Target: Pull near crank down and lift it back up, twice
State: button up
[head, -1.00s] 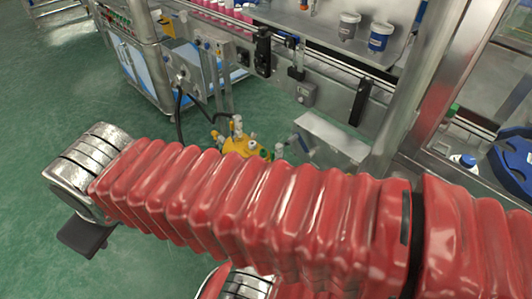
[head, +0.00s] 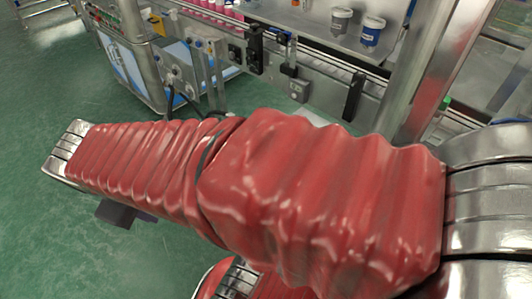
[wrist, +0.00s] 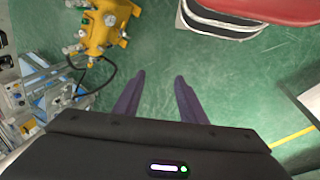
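My gripper (wrist: 155,80) shows in the wrist view with its two dark purple fingers apart and only green floor between them. It is open and empty. In the head view a dark part of it (head: 124,214) shows below the far left end of my red-sleeved arm. I cannot make out the near crank in either view; my arm covers much of the middle and right of the head view. A yellow unit with metal fittings (wrist: 102,28) stands at the upper left of the wrist view, apart from the fingers.
In the head view, a conveyor line with pink bottles (head: 222,8) and blue-labelled jars (head: 372,31) runs along the back. A steel cabinet (head: 130,62) stands at the upper left. Green floor (head: 50,105) is clear on the left. A black hose (wrist: 98,82) loops left of the fingers.

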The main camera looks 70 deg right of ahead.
jog(key=s+d+f+n+g+h, duration=0.2)
jog(key=s+d+g+h, duration=0.15)
jog(key=d, duration=0.55)
jog(key=s+d+f+n+g+h, duration=0.1)
jog(key=s+d+f+g+h, duration=0.2)
jog(key=d, duration=0.6)
jog(key=s+d+f+n+g+h, duration=0.2)
jog(key=s+d+g, duration=0.25)
jog(key=d, duration=0.45)
jog(key=s+d+f+n+t+h, duration=0.1)
jog(key=d+f+n+t+h, duration=0.1)
jog(key=d+f+n+h, duration=0.3)
jog(key=d+f+n, duration=0.3)
jog(key=d+f, duration=0.1)
jog(key=f, duration=0.2)
jog(key=shift+d, duration=0.35)
jog(key=shift+s+d, duration=0.1)
jog(key=shift+x, duration=4.35)
jog(key=shift+f, duration=0.1)
jog(key=shift+c, duration=0.2)
grip_shut()
